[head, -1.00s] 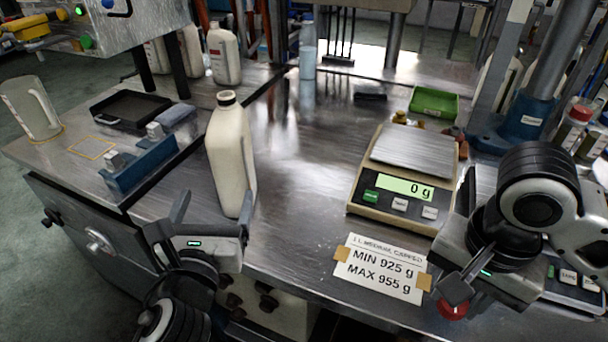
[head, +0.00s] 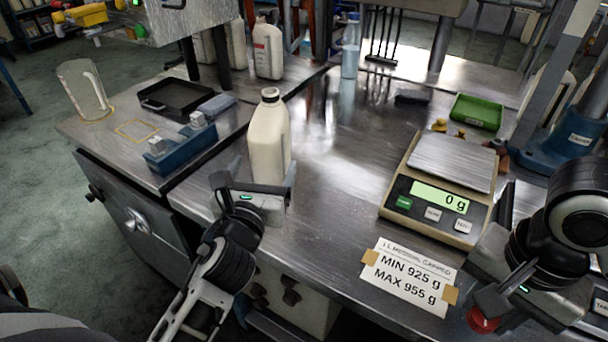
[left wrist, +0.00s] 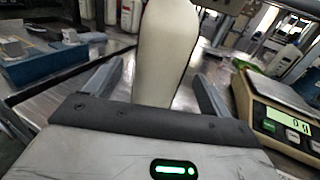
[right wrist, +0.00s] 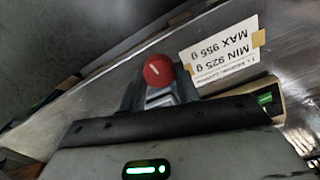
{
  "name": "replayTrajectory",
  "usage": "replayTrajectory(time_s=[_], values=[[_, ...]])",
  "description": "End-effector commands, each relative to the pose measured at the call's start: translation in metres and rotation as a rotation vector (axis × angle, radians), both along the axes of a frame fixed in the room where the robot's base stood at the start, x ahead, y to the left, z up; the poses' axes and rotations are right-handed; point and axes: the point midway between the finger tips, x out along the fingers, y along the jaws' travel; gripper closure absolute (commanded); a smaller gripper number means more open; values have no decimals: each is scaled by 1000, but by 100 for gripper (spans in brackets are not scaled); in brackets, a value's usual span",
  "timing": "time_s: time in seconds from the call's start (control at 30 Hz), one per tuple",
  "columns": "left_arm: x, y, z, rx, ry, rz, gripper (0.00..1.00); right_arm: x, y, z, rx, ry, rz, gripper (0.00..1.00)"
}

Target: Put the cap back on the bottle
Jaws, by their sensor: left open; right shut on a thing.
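The cream bottle (head: 268,140) stands upright and uncapped-looking on the steel table, with a dark ring at its neck. My left gripper (head: 254,184) is open, low in front of the bottle. In the left wrist view the bottle (left wrist: 165,55) rises between the two spread fingers; I cannot tell whether they touch it. My right gripper (head: 490,305) is shut on the red cap (head: 483,320), over the table's front edge at the right. The cap (right wrist: 158,71) also shows between the fingertips in the right wrist view.
A scale (head: 440,190) reading 0 g stands right of the bottle, with a taped weight label (head: 408,277) before it. A blue block fixture (head: 181,148), a black tray (head: 172,98) and a clear jug (head: 84,92) stand left. Bare table lies between bottle and scale.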

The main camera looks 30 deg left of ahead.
Motion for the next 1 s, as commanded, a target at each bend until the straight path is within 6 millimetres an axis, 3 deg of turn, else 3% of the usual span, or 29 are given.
replayTrajectory(time_s=[0.37,0.77,1.0], values=[[46,15,-5,0,-1,1,18,0,0,3,0,0,0,89],[48,16,-6,-1,1,0,18,0,0,3,0,0,0,89],[48,16,-6,0,1,0,84,0,0,3,0,0,0,89]])
